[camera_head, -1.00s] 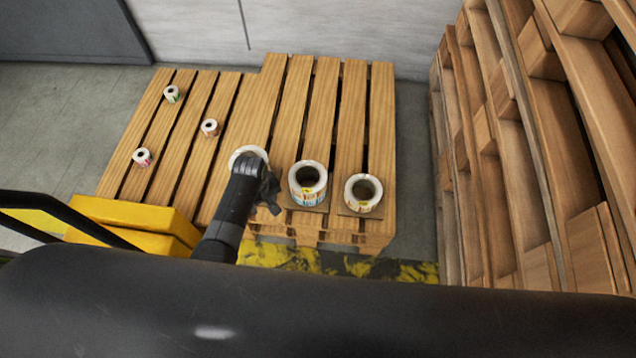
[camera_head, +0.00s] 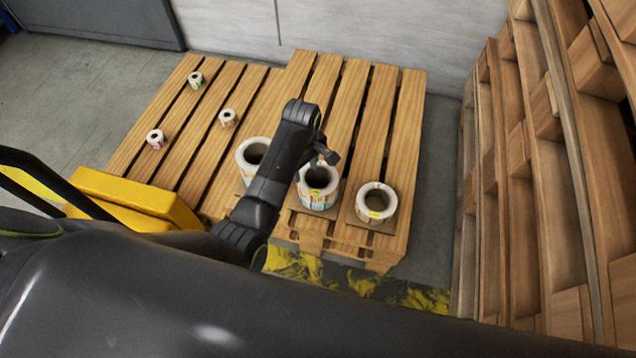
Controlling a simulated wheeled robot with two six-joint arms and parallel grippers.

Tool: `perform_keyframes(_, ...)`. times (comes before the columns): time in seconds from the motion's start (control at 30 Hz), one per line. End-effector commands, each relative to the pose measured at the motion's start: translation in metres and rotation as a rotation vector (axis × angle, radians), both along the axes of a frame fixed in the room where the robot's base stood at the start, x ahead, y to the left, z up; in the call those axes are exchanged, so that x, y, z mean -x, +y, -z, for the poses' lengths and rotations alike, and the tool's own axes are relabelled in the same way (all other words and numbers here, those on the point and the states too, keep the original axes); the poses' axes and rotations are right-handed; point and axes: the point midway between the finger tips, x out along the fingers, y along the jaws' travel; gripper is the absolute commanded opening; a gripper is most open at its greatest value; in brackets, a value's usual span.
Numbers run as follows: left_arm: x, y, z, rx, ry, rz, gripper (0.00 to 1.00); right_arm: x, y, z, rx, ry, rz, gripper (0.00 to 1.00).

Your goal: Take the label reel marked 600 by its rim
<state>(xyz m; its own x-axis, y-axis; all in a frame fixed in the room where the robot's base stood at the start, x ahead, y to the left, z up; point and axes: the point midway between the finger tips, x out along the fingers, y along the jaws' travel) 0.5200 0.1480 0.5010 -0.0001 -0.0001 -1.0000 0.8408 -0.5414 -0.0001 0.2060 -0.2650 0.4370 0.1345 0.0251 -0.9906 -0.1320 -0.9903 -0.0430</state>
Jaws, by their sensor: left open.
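Three large white label reels stand at the near side of the wooden pallets: a left one (camera_head: 248,176), a middle one (camera_head: 318,200) and a right one (camera_head: 376,214). Each has a dark open core, and the middle and right ones carry a small yellow mark. No number is readable, so I cannot tell which is the 600. My left gripper (camera_head: 328,160) is open, at the far edge of the middle reel, and its arm hides part of that reel and the left reel's right side. Whether it touches the rim cannot be told. My right gripper is out of view.
Several small reels, such as one at the back (camera_head: 195,80), stand on the left pallet boards (camera_head: 190,155). A yellow block (camera_head: 135,195) is at the near left. Tall stacked pallets (camera_head: 540,150) rise on the right. Boards behind the large reels are clear.

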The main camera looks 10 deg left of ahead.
Motion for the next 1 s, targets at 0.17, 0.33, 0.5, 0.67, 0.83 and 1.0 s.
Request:
perform_keyframes(0.17, 0.001, 0.0, 0.04, 0.0, 0.002, 0.0, 0.45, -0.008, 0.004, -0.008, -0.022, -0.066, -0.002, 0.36)
perform_keyframes(0.33, 0.0, 0.0, 0.054, 0.0, 0.0, 0.0, 0.45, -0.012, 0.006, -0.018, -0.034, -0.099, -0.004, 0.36)
perform_keyframes(0.5, 0.001, 0.0, 0.066, 0.0, 0.001, 0.0, 0.45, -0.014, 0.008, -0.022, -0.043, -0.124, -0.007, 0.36)
perform_keyframes(0.67, 0.003, -0.001, 0.09, -0.001, 0.001, 0.0, 0.45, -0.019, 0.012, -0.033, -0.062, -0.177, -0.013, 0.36)
perform_keyframes(0.83, 0.003, -0.001, 0.105, 0.0, 0.0, 0.0, 0.45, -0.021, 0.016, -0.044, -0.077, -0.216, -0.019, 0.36)
perform_keyframes(1.0, 0.003, -0.001, 0.107, 0.001, -0.001, 0.0, 0.45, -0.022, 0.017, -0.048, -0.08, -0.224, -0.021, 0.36)
